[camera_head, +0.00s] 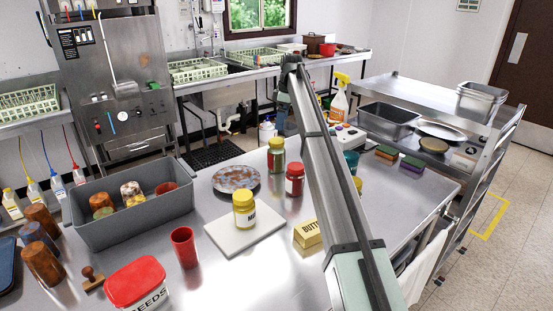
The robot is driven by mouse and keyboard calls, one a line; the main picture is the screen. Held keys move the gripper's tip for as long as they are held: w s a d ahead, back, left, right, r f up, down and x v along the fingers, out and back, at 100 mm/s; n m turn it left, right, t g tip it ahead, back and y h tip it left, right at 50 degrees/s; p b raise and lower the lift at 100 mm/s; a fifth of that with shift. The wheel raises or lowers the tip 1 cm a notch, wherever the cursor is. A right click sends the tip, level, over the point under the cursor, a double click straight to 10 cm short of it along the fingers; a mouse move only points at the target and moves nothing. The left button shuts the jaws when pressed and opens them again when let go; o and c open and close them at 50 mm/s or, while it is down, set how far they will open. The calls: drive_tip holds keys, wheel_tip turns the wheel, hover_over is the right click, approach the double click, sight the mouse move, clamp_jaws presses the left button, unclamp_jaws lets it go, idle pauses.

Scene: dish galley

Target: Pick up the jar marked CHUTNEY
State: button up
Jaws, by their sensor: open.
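No label reading CHUTNEY is legible. A yellow-lidded jar (244,209) stands upright on a white board (220,234); its label's dark letters are turned partly away. A red-lidded jar (294,181) stands behind it to the right. A greenish jar with a pale lid (276,157) stands farther back. Which of these is the chutney I cannot tell. My arm reaches from the lower right to the back and bends down there. My gripper (278,132) is open, small in view just above the greenish jar; its fingers are hard to make out.
A grey bin (130,222) with several cups stands left. A red cup (184,247), a red-lidded SEEDS tub (137,284), a stamp (92,280) and a BUTTER block (308,233) lie in front. A speckled plate (236,179) is behind the board. A spray bottle (339,102) stands beyond.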

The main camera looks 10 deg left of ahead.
sight(277, 141)
drive_tip(key=f, duration=0.4)
drive_tip(key=a+f, duration=0.1)
drive_tip(key=f, duration=0.4)
drive_tip(key=a+f, duration=0.1)
drive_tip(key=f, duration=0.3)
drive_tip(key=shift+a+f, duration=0.25)
drive_tip(key=shift+f, duration=0.05)
drive_tip(key=shift+c, duration=0.3)
drive_tip(key=c, duration=1.2)
drive_tip(key=shift+r, duration=0.1)
drive_tip(key=shift+c, duration=0.6)
drive_tip(key=shift+r, duration=0.15)
